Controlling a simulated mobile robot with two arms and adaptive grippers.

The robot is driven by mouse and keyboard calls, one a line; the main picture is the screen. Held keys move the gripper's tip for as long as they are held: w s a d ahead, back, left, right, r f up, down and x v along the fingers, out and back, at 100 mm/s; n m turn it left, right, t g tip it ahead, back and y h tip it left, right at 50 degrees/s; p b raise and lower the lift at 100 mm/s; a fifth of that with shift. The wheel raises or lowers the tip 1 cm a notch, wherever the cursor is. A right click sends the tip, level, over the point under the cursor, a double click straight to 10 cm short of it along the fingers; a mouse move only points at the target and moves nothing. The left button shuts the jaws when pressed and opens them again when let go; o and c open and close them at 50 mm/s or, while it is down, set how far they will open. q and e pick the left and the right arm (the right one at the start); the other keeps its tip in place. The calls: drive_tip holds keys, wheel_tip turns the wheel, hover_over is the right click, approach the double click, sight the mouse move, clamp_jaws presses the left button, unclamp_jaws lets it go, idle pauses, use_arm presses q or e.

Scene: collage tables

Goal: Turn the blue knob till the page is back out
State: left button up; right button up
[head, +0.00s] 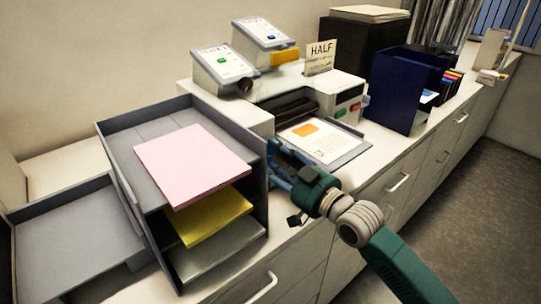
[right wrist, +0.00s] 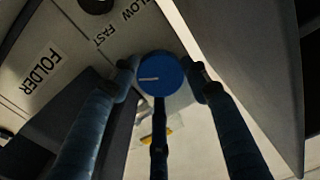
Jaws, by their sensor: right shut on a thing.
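The blue knob (right wrist: 160,75) faces the right wrist view, with a short white line on it pointing left. My right gripper (right wrist: 163,78) is shut on it, with fingers at its left and right sides and another below. In the head view my right gripper (head: 279,163) reaches in beside the grey paper trays, and the knob is hidden there. A white page (head: 322,143) with an orange square and printed lines lies on the grey tray (head: 352,152) in front of the machine's dark roller (head: 296,109). My left gripper is out of view.
Stacked trays (head: 262,212) with pink (head: 190,162) and yellow paper (head: 212,217) stand close left of my right gripper. A dark blue holder (head: 395,88) stands further right. The panel near the knob reads FOLDER (right wrist: 40,78), FAST and a partly seen LOW.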

drive_tip(key=shift+s+a+f, duration=0.1)
drive_tip(key=shift+f, duration=0.55)
drive_tip(key=o, duration=1.1)
drive_tip(key=shift+o, duration=0.2)
drive_tip(key=shift+r, duration=0.25)
drive_tip(key=v, duration=1.2)
